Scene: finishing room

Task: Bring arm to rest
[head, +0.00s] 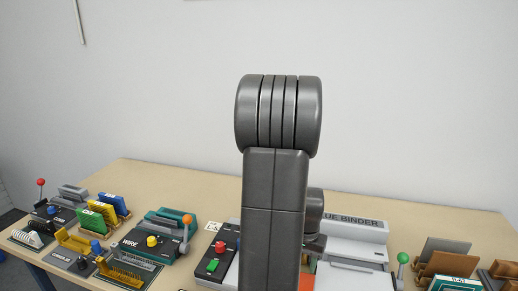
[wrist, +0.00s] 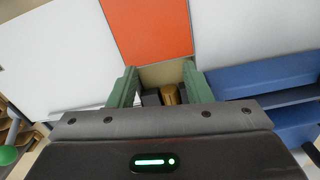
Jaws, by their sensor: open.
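My arm (head: 273,190) stands upright in the middle of the head view, with its dark rounded joint at the top. It hides part of the table and the left side of the glue binder (head: 352,240). My gripper (wrist: 161,88) shows in the wrist view with its two green fingers apart. Nothing is held between them. A small golden-brown item and dark items show in the gap, seemingly beyond the fingers. The gripper itself does not show in the head view.
The table (head: 150,180) carries a wire binder (head: 150,242), coloured booklets (head: 90,220) and brown racks (head: 440,262). An orange panel (wrist: 147,28) lies ahead of the fingers, with a blue object (wrist: 260,80) at right.

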